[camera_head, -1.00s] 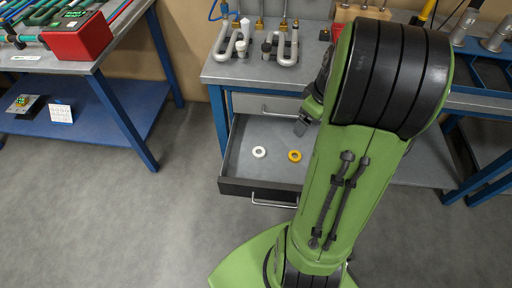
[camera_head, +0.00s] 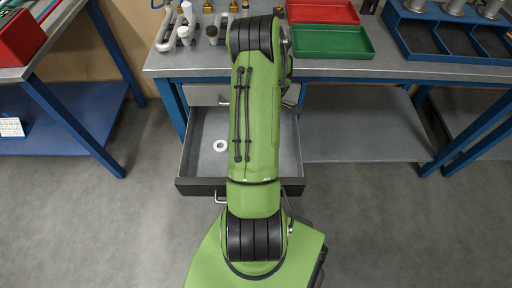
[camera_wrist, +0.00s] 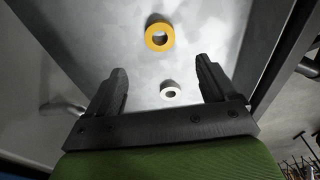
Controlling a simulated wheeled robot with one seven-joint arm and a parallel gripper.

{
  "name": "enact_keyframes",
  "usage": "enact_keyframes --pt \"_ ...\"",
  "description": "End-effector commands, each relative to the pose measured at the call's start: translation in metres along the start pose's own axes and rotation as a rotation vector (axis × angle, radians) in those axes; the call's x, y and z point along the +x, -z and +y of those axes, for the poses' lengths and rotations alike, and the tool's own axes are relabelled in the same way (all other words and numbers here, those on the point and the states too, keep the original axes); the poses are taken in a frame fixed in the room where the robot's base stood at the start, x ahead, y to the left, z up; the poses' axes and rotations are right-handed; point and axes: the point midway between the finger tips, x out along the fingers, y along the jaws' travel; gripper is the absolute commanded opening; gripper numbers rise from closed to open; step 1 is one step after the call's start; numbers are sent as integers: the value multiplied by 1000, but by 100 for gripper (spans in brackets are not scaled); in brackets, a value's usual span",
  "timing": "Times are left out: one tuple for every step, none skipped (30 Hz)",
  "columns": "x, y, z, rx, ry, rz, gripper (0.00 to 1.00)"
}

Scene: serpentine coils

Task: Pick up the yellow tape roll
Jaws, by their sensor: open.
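The yellow tape roll (camera_wrist: 159,36) lies flat on the grey floor of the open drawer in the wrist view. In the head view my arm hides it. A white tape roll (camera_wrist: 170,91) lies in the same drawer, between my fingers and the yellow roll as seen in the wrist view; it also shows in the head view (camera_head: 220,146). My gripper (camera_wrist: 160,80) is open and empty, with its two dark fingers spread apart. Both rolls appear beyond the fingers, not held. In the head view my gripper is mostly hidden by my arm.
The open drawer (camera_head: 242,187) juts out under the workbench (camera_head: 345,66), with walls on its sides. A red tray and a green tray (camera_head: 333,42) stand on the bench. A blue organiser (camera_head: 447,35) is at the right. Grey floor is clear in front.

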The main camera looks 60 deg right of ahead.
Motion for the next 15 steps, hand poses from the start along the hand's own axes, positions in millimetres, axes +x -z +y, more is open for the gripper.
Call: enact_keyframes --pt "18 0 -1 0 4 1 86" --pt "26 0 -1 0 3 1 86" --pt "35 0 -1 -1 3 1 86" --pt "41 0 -1 0 2 1 86" --pt "46 0 0 0 1 1 86" --pt "52 0 0 0 2 0 86" --pt "55 0 0 0 1 0 86" --pt "57 0 0 0 0 0 86" --pt "59 0 0 0 -1 0 86" --pt "62 0 0 0 -1 0 86" --pt "65 -1 0 1 -1 0 86" --pt "70 -2 0 1 0 0 86" --pt "75 -2 -1 1 1 0 86" --pt "81 -3 -1 2 1 1 86" --pt "90 -5 -1 2 1 1 86"
